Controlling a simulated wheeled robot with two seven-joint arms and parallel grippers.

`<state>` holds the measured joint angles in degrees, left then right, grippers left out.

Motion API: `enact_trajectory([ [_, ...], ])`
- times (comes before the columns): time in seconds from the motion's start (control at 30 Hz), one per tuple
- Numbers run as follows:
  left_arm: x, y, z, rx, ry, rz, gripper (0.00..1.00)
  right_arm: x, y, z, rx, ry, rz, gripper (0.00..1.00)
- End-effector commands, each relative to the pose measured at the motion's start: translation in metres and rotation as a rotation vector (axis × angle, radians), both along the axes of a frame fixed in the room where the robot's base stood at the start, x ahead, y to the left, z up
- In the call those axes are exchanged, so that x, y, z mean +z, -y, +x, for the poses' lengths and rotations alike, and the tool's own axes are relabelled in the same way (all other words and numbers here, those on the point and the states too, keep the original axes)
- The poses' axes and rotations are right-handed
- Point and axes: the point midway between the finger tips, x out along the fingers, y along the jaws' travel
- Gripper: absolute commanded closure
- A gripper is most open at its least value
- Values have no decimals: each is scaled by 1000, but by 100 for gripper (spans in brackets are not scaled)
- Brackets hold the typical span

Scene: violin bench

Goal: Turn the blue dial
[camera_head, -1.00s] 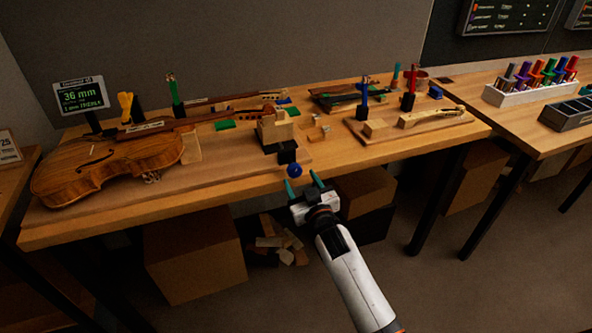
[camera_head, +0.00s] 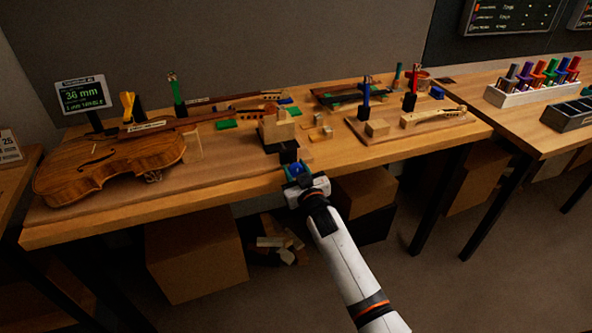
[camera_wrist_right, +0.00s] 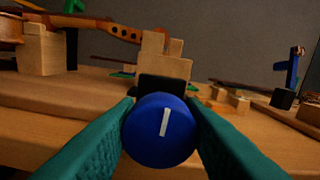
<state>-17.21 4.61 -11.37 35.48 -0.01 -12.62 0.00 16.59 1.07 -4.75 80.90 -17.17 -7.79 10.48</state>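The blue dial (camera_wrist_right: 160,132) is a round knob with a white line on its face, tilted slightly right of upright at the top. It fills the middle of the right wrist view, in front of a black mount (camera_wrist_right: 166,87). In the head view the dial (camera_head: 296,169) is mostly hidden by my right gripper (camera_head: 297,172) at the bench's front edge. In the right wrist view the teal fingers stand on either side of the dial, close to its sides. I cannot tell whether they touch it. My left gripper is not in view.
A wooden block fixture (camera_head: 277,129) stands behind the dial. A violin (camera_head: 105,165) lies on the bench to the left, and a small screen (camera_head: 83,96) reads 36 mm. A board (camera_head: 420,127) with a violin neck lies to the right. The floor in front is clear.

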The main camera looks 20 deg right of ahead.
Motion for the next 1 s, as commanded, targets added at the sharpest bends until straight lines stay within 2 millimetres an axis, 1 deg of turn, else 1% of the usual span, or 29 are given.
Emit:
enact_trajectory([
  [0.07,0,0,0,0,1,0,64,0,0,0,0,0,-11,87],
  [0.3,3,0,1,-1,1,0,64,0,0,0,0,6,-183,87],
  [0.57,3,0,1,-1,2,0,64,0,0,0,0,6,-189,87],
  [0.6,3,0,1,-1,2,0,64,0,0,0,0,6,-189,58],
  [0.7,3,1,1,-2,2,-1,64,0,0,0,0,6,-188,43],
  [1.0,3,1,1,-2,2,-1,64,-1,0,-1,0,5,-188,43],
])
